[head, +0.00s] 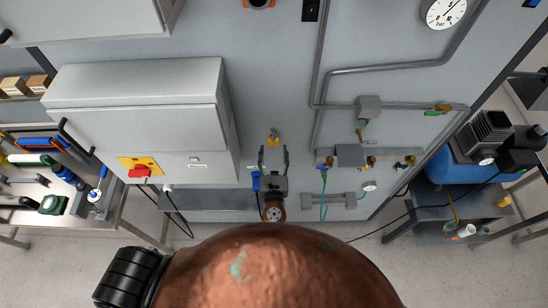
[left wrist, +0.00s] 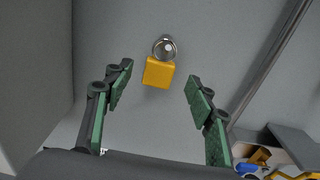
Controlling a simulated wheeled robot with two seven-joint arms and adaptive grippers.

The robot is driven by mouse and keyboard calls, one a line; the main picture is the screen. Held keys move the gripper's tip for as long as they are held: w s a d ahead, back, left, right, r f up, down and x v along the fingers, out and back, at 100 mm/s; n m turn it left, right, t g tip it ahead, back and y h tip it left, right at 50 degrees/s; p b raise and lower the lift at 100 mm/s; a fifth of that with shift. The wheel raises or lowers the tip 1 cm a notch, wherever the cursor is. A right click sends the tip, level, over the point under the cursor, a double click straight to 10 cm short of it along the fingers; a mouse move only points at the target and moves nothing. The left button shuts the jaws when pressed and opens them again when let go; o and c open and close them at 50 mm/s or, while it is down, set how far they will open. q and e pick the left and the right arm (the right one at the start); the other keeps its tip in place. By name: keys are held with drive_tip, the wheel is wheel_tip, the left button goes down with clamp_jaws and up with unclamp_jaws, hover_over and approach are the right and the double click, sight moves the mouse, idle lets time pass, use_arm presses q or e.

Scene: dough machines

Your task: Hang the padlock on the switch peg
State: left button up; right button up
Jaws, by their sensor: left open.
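The padlock (head: 273,140) has a yellow body. It hangs on the grey wall by its shackle, from a small round hook that also shows in the left wrist view (left wrist: 166,47). My left gripper (head: 272,154) is open and points at the wall just below the padlock. In the left wrist view its fingers stand apart to the left and right of the padlock body (left wrist: 158,72), not touching it. The red switch (head: 140,171) sits on a yellow plate on the grey cabinet at left. The switch peg cannot be made out. My right gripper is not in view.
The grey cabinet (head: 140,105) juts out from the wall at left. Pipes and valves (head: 350,155) run along the wall at right. A tool bench (head: 130,212) stands at left and a blue compressor (head: 450,168) at right. The wall around the padlock is clear.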

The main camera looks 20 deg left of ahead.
sight(273, 144)
use_arm(q)
drive_tip(key=shift+p+x, duration=0.35)
drive_tip(key=shift+x, duration=1.85)
drive_tip(key=c, duration=1.3)
